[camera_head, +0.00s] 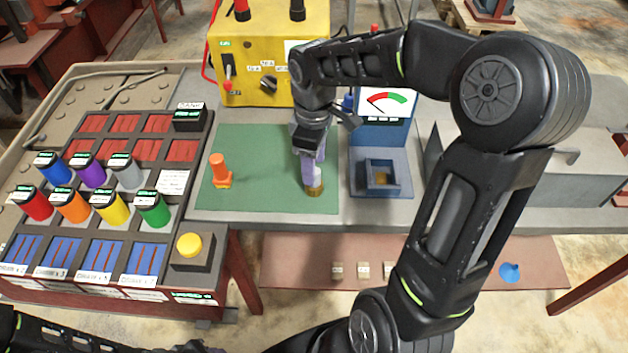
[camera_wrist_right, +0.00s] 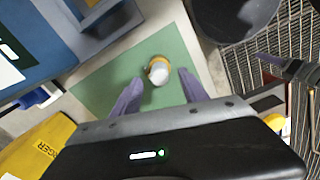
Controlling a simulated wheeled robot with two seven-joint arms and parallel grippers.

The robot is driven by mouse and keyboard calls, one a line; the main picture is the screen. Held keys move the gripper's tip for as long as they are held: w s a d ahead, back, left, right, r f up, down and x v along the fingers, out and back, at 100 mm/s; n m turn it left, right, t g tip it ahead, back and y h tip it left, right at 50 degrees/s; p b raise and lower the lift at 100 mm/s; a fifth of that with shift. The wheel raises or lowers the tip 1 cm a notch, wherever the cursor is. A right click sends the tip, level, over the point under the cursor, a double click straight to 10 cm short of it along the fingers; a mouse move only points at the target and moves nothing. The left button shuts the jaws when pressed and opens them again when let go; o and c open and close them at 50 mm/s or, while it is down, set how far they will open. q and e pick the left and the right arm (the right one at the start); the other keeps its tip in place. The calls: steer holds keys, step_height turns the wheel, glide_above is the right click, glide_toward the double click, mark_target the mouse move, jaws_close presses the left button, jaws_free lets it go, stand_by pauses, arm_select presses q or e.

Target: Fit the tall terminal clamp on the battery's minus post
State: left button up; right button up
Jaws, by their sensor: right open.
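My right gripper (camera_head: 311,172) points down over the green mat, its purple fingers open. A short brass-yellow cylinder (camera_head: 315,190) stands on the mat at its fingertips. In the right wrist view this cylinder (camera_wrist_right: 158,71) has a pale grey top and lies ahead of the spread fingers (camera_wrist_right: 157,92); contact cannot be told. A tall orange piece with a wider foot (camera_head: 221,171) stands upright at the mat's left. I cannot tell which piece is the tall clamp, nor identify the battery or minus post. Part of my left gripper (camera_wrist_right: 285,64) shows in the right wrist view; its jaw opening is unclear.
A yellow charger box (camera_head: 262,75) with red and black tops stands behind the mat (camera_head: 260,150). A blue gauge unit (camera_head: 385,115) with an open tray (camera_head: 380,180) stands right. A panel of coloured cylinders (camera_head: 110,195) fills the left. The mat's middle is clear.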

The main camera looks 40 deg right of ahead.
step_height(320, 180, down, 3)
steer(key=shift+w+f, duration=0.1)
steer(key=shift+f, duration=0.05)
steer(key=shift+c, duration=0.4)
jaws_close()
stand_by(0.5)
